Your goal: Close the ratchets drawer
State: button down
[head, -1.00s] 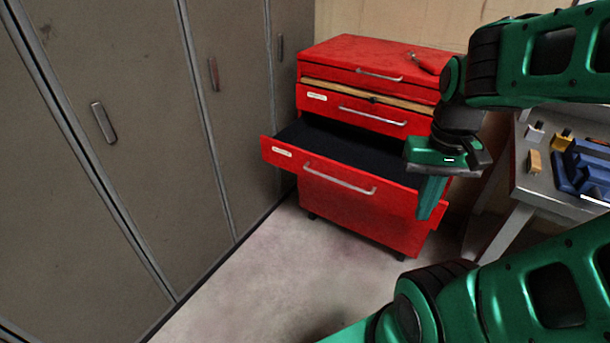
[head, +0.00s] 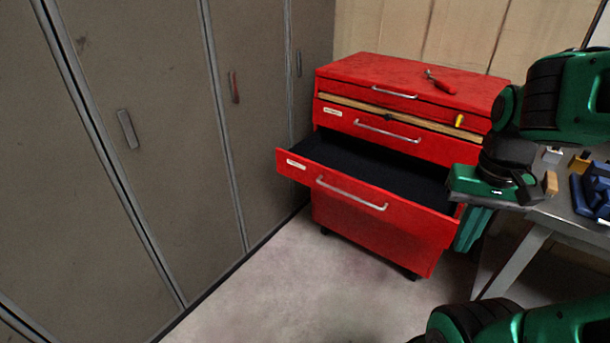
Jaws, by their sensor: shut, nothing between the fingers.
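A red tool cabinet (head: 400,72) stands against the back wall. Its large lower drawer (head: 350,195) is pulled well out, with a dark, empty-looking inside, a silver bar handle (head: 350,194) and a small white label (head: 296,164). The label is too small to read, so I cannot tell if this is the ratchets drawer. The drawer above (head: 372,128) also has a label and stands far less far out. My gripper (head: 470,230) is shut and empty, pointing down at the right end of the open drawer's front. Its fingers are partly hidden there; contact cannot be told.
Grey lockers (head: 140,190) line the left side. A red-handled tool (head: 440,84) lies on the cabinet top. A metal workbench (head: 550,212) with blue and yellow items stands at the right, close to my arm. The floor (head: 270,295) before the cabinet is clear.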

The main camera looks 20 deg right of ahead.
aim_at(405, 192)
jog(key=i, duration=1)
